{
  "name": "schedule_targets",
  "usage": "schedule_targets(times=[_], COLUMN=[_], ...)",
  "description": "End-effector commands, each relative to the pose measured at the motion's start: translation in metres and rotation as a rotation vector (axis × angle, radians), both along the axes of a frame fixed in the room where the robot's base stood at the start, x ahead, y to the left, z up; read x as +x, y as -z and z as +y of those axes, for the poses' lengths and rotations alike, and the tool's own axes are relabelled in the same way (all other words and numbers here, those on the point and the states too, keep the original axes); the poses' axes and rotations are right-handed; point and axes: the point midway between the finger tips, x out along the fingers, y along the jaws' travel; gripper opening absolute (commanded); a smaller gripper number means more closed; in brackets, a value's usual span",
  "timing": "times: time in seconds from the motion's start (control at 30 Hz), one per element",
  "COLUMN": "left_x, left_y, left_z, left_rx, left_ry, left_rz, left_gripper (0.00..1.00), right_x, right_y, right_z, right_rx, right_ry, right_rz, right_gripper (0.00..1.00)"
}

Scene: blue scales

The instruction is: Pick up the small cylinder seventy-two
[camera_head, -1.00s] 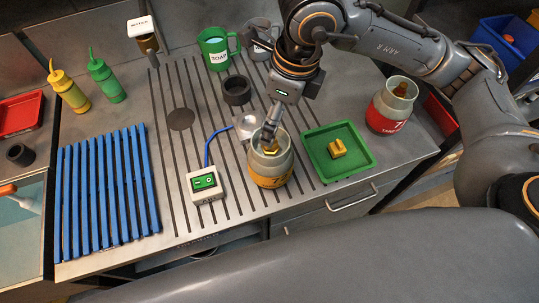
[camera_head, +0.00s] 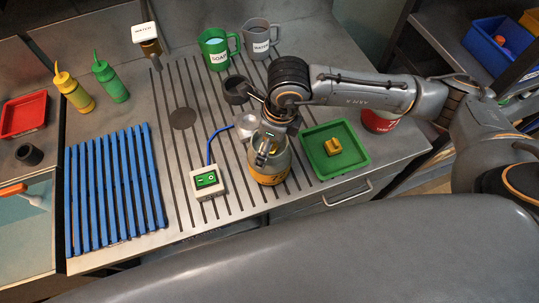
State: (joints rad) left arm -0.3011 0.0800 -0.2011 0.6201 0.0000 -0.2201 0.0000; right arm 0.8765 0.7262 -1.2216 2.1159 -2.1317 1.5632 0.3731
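A grey-green cylinder with a yellow-orange band (camera_head: 268,174) stands upright in front of the small scale, near the table's front edge. Its number is only partly readable and looks like it starts with 7. My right gripper (camera_head: 263,156) points down at its top, where a yellow handle showed earlier. The fingers overlap the cylinder's top in the picture, so I cannot tell whether they are open or closed on it. A second cylinder with a red band (camera_head: 380,122) stands at the right, its upper part hidden behind my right arm. My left gripper is not in view.
A green tray (camera_head: 359,163) with a yellow block (camera_head: 333,147) lies right of the cylinder. A scale display box (camera_head: 208,183) and blue slatted rack (camera_head: 115,190) are to the left. Green (camera_head: 214,48) and grey (camera_head: 257,40) mugs and a dark ring (camera_head: 236,89) stand behind.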

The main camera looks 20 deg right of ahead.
Motion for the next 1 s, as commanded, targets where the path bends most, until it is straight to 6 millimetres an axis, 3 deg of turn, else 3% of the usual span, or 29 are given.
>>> schedule_targets(times=[0.1, 0.5, 0.83, 1.0], left_x=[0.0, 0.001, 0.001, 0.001], left_y=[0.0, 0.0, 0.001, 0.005], left_z=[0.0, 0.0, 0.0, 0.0], left_rx=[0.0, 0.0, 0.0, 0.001], left_ry=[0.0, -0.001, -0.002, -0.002], left_rz=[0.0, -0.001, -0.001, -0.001], left_gripper=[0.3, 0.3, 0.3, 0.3], right_x=[0.0, 0.0, 0.001, 0.002], right_y=[0.0, 0.0, -0.004, -0.016], right_z=[0.0, 0.0, 0.001, 0.001], right_rx=[0.0, 0.001, 0.002, 0.004], right_ry=[0.0, 0.0, 0.0, 0.001], right_rz=[0.0, 0.001, -0.002, -0.004], right_gripper=[0.98, 0.16, 0.15, 0.15])
